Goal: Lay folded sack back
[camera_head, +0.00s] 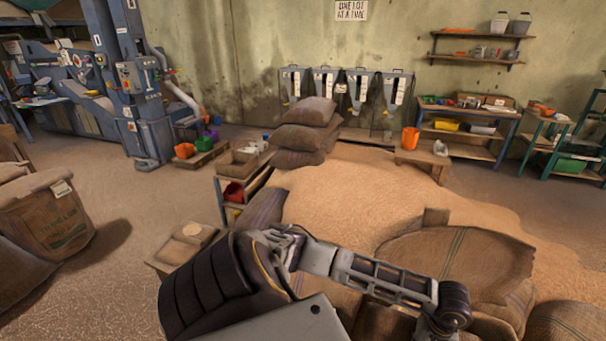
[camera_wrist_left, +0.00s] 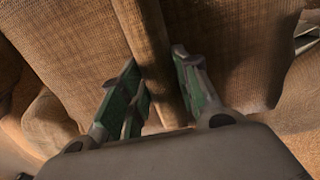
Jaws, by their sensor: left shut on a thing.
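In the left wrist view, my left gripper (camera_wrist_left: 156,62) is shut on a narrow roll or fold of brown burlap, the sack (camera_wrist_left: 146,22), which runs up between its two green-padded fingers. Wider burlap surfaces lie on both sides of it. In the head view my left arm reaches across the bottom toward a large burlap sack with green stripes (camera_head: 470,262), beside the grain heap. The gripper itself is not clear there, and I cannot tell which burlap there is the held piece. My right gripper is not in view.
A broad grain heap (camera_head: 350,195) fills the middle floor. Stacked full sacks (camera_head: 302,137) stand behind it. A low shelf unit (camera_head: 236,190) with bins is left of the heap.

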